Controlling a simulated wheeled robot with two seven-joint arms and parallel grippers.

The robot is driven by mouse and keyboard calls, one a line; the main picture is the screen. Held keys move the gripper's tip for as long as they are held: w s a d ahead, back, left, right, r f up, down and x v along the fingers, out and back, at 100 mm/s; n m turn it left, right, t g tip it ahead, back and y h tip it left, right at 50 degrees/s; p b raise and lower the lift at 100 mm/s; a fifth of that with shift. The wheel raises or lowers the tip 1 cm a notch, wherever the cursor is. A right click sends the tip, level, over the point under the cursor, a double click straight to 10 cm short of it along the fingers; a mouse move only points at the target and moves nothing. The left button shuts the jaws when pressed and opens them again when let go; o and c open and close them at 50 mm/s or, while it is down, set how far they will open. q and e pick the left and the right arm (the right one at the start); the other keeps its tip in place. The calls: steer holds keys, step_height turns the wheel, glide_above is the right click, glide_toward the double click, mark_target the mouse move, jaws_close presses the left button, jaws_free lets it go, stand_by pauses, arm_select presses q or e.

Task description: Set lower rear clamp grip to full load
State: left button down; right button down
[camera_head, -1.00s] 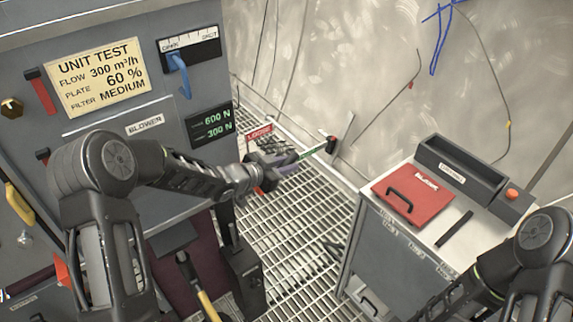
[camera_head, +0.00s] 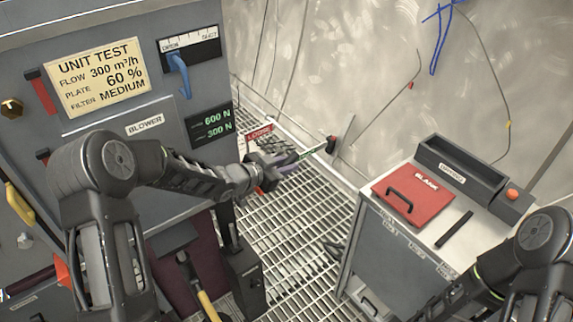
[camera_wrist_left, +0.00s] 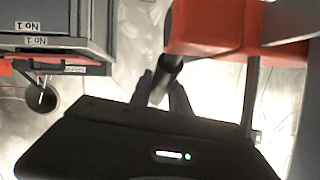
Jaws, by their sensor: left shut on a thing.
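My left gripper (camera_head: 286,160) reaches across the front of the grey unit to the clamp at its right side. In the left wrist view its purple-grey fingers (camera_wrist_left: 162,92) are shut on a dark cylindrical grip (camera_wrist_left: 170,72), beside an orange-red part (camera_wrist_left: 205,28). In the head view the gripper hides the grip. A red label reading LOOSE (camera_head: 258,132) is behind the gripper, and a green strip (camera_head: 312,152) extends to its right. A black and red end piece (camera_head: 331,144) is beyond the strip. My right gripper is out of view.
The grey unit carries a UNIT TEST plate (camera_head: 102,78), a blue lever (camera_head: 180,75) and a display reading 600 N and 300 N (camera_head: 210,124). Grating floor (camera_head: 300,220) lies between.

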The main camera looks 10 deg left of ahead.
arm_select(q)
steer(key=shift+w+d+f+g+p, duration=0.15)
steer(key=shift+g+p, duration=0.25)
steer(key=shift+p, duration=0.5)
steer(key=f+g+y+p, duration=0.1)
steer(key=p, duration=0.3)
steer(key=f+g+y+p, duration=0.1)
steer(key=f+p, duration=0.1)
steer(key=p, duration=0.2)
steer(key=f+g+y+p, duration=0.1)
steer(key=g+p, duration=0.1)
steer(key=p, duration=0.2)
steer(key=shift+w+d+f+m+y+p, duration=0.2)
steer(key=shift+w+m+y+p, duration=0.05)
steer(key=shift+m+y+p, duration=0.1)
steer(key=c, duration=1.2)
jaws_free()
steer(key=shift+c, duration=0.2)
